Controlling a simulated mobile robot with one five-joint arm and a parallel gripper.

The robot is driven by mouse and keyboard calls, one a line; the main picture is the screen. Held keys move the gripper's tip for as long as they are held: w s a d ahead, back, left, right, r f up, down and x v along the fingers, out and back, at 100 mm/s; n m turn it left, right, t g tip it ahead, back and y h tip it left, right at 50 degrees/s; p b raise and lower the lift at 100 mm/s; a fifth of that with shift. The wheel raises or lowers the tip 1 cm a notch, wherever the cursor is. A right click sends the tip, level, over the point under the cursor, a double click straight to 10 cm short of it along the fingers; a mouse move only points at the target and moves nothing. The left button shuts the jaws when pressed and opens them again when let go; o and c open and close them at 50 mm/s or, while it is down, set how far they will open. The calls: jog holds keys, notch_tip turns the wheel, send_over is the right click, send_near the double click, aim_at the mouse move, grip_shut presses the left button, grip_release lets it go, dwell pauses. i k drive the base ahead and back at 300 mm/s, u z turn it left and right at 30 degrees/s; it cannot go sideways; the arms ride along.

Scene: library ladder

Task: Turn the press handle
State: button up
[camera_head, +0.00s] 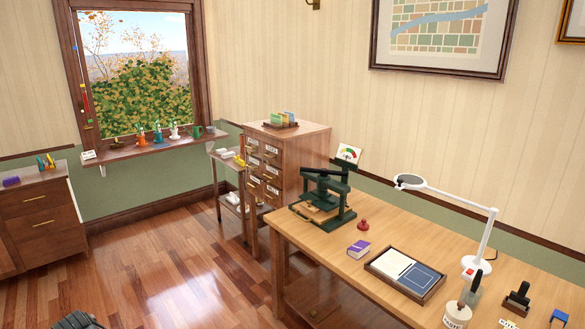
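The press (337,208) is a dark green frame at the far left end of the long wooden table, with a light brown piece low in it. A dark bar across its top (326,172) looks like the press handle; its exact shape is too small to tell. A dark grey ribbed shape (76,321), cut off by the bottom edge at left, may be my gripper. It is low over the floor, far from the press and touching nothing I can see. No fingertips can be made out.
The wooden table (335,251) also bears a red-knobbed stamp (363,225), a purple box (358,248), a tray (416,294) and a white lamp (484,245). A drawer cabinet (290,181) stands behind the press. The wooden floor (170,275) is clear at left of the table.

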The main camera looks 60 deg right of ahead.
aim_at(323, 172)
jog(key=u, duration=0.1)
jog(key=i, duration=2.25)
jog(key=z, duration=3.1)
jog(key=i, duration=0.7)
jog(key=z, duration=0.15)
